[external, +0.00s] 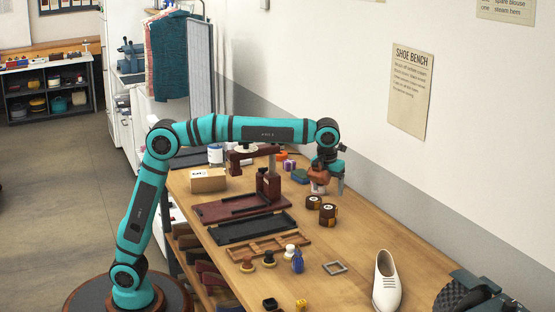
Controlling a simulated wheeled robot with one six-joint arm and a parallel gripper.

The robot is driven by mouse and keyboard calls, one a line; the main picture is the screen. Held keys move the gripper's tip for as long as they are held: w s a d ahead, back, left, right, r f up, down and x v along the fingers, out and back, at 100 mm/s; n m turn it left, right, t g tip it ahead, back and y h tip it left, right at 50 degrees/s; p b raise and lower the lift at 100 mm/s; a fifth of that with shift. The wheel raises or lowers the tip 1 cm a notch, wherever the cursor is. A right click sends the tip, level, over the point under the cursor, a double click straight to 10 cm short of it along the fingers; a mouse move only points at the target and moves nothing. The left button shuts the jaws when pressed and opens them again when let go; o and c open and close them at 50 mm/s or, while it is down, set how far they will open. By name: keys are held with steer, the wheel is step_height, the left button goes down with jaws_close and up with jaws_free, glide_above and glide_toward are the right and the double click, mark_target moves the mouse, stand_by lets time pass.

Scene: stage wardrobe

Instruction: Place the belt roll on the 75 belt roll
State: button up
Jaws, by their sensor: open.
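Two dark brown belt rolls with pale labels on top stand side by side on the wooden bench in the external view. One belt roll (313,202) is a little behind and left of the other belt roll (328,214). The label numbers are too small to read, so I cannot tell which is the 75 roll. My gripper (329,186) is open and points down just behind the two rolls, above the bench. A reddish-brown rounded thing (318,174) shows at its left side; I cannot tell whether it is between the fingers or behind them.
Left of the rolls are a dark red tray (215,212), a black tray (232,231) and a wooden divided tray (258,250). A cardboard box (208,180) stands farther left. A white shoe (386,284) and a grey square frame (335,268) are nearer. Bench right of the rolls is clear.

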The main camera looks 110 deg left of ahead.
steer(key=r, duration=0.3)
steer(key=shift+d+r, duration=0.15)
steer(key=shift+d, duration=0.05)
steer(key=s+d+r+n+t, duration=0.4)
steer(key=s+d+r+n, duration=0.1)
steer(key=s+d, duration=0.35)
steer(key=s+d+r+n+t, duration=0.45)
steer(key=s+d, duration=0.25)
steer(key=s, duration=0.2)
steer(key=s+d+f+n+t, duration=0.1)
steer(key=s+d+n+t, duration=0.2)
steer(key=s, duration=0.5)
steer(key=s+d+f+n+t+h, duration=0.1)
steer(key=s+d+n+t, duration=0.1)
steer(key=s, duration=0.6)
steer(key=s+d+n+t, duration=0.3)
steer(key=s+n, duration=0.3)
steer(key=s, duration=0.2)
steer(key=shift+s+d+f+t, duration=0.2)
steer(key=shift+d+f+t, duration=0.2)
steer(key=shift+d, duration=0.45)
